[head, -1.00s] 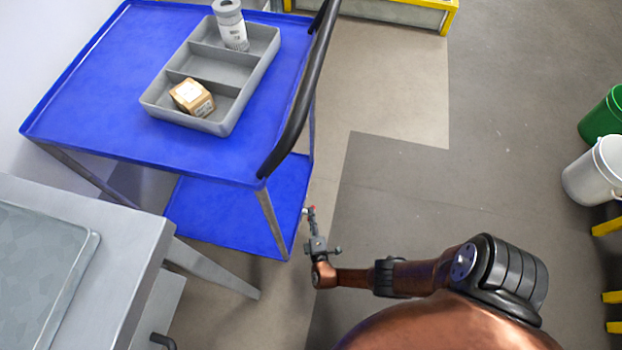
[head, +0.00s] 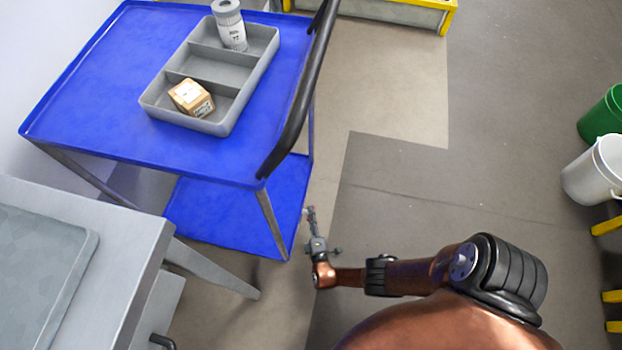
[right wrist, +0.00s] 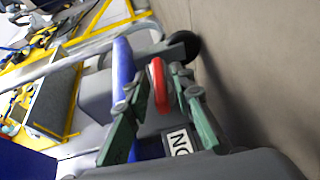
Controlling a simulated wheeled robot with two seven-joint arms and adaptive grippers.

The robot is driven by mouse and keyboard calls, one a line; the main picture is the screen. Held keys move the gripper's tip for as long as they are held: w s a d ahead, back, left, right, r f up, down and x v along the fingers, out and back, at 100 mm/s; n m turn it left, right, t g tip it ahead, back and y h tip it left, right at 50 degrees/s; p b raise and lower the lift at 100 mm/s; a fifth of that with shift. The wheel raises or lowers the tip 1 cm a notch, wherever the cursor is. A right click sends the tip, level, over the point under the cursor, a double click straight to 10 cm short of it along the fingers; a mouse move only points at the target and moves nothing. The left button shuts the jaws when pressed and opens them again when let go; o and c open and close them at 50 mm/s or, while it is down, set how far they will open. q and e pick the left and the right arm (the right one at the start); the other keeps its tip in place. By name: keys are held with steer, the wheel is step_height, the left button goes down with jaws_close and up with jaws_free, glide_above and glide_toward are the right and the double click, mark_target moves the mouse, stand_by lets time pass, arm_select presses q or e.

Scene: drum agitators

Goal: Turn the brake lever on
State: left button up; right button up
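The brake lever (right wrist: 158,85) is a red, rounded bar low beside the blue trolley (head: 110,90). In the right wrist view it stands between the two green-padded fingers of my right gripper (right wrist: 153,92), nearer the right finger; contact is unclear. The fingers are apart. A white label (right wrist: 178,143) with dark letters reading ON, turned around, sits below the lever. In the head view my right gripper (head: 312,212) points away beside the trolley's near right leg, and only a trace of red shows at its tip. My left gripper is not in view.
The trolley carries a grey divided tray (head: 150,104) with a small box (head: 191,97) and a white container (head: 231,28). A black handle (head: 287,135) runs along its right side. A grey table (head: 130,235) stands at left. Buckets (head: 592,170) stand right; the floor between is clear.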

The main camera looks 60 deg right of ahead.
steer(key=shift+o, duration=0.5)
steer(key=shift+a, duration=0.15)
steer(key=v, duration=1.2)
